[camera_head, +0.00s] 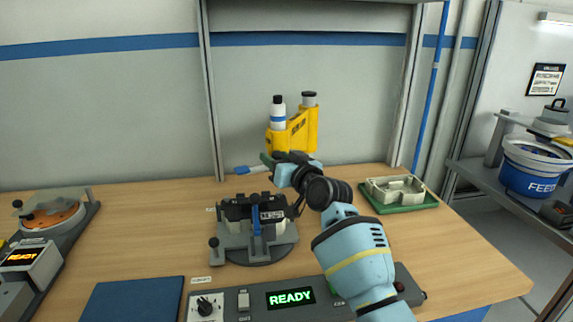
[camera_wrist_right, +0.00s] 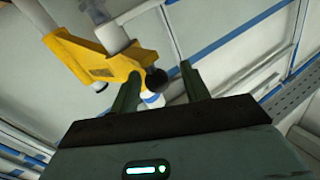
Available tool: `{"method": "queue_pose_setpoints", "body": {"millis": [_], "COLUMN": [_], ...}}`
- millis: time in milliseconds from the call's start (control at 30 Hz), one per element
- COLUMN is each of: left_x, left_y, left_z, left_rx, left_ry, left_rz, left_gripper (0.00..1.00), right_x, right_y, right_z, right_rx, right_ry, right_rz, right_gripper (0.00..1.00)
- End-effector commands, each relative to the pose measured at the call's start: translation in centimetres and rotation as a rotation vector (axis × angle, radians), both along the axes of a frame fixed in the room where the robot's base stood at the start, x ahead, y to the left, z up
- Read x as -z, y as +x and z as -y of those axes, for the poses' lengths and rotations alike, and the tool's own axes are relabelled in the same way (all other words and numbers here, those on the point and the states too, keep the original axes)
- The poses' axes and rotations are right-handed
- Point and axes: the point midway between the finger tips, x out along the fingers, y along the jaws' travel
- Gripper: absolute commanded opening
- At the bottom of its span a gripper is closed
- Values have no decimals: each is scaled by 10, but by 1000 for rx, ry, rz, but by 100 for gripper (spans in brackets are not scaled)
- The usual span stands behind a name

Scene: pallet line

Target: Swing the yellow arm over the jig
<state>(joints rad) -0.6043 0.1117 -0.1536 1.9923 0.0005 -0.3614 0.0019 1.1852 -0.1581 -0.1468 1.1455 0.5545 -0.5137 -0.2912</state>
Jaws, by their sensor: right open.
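A yellow arm-like holder (camera_head: 298,134) stands at the back of the bench, behind the jig. The grey jig (camera_head: 255,243) with a black clamped part and a blue lever sits at the bench middle. My right gripper (camera_head: 267,160) is open in front of the yellow holder's lower part, above and behind the jig. In the right wrist view the yellow holder (camera_wrist_right: 92,62) shows beyond the fingers (camera_wrist_right: 158,84); contact cannot be told. My left gripper is out of view.
A blue-and-white tip (camera_head: 250,169) shows left of my gripper. A green tray with a pale part (camera_head: 398,193) lies to the right. A control box reading READY (camera_head: 250,302) and a blue mat (camera_head: 132,299) are in front. A round fixture (camera_head: 50,216) stands left.

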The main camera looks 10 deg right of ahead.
Motion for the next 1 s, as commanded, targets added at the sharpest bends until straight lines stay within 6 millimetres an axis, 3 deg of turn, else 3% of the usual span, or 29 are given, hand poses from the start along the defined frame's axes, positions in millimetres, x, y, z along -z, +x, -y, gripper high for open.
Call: {"method": "queue_pose_setpoints", "body": {"millis": [500,1000], "left_x": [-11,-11], "left_y": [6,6], "left_z": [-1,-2], "left_rx": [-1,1], "left_ry": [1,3], "left_rz": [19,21], "left_gripper": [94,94], "right_x": [-2,-2], "right_y": [-50,-55], "right_z": [24,26], "right_rx": [-1,-2], "right_ry": [2,1], "right_rz": [3,1], "right_gripper": [46,46]}}
